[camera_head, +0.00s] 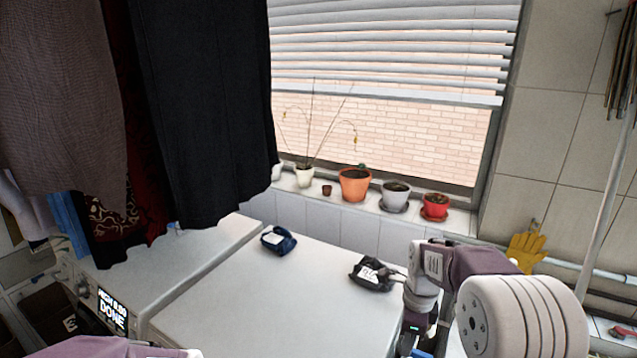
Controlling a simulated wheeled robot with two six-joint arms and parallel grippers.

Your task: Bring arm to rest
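My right arm reaches in from the lower right. Its wrist hangs down, and my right gripper (413,345) is cut off by the bottom edge, so its fingertips are hidden. It is over the right part of the white worktop (260,305), below and right of a black bundle with a white label (372,275). I cannot see anything held in it. A purple and white part of my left arm shows at the bottom left edge. My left gripper is out of the picture.
A dark blue item (278,240) lies at the worktop's back. Several pots, including an orange pot (355,185) and a red pot (435,207), line the window sill. Dark clothes (205,110) hang at left above a machine reading DONE (112,308). The worktop's middle is clear.

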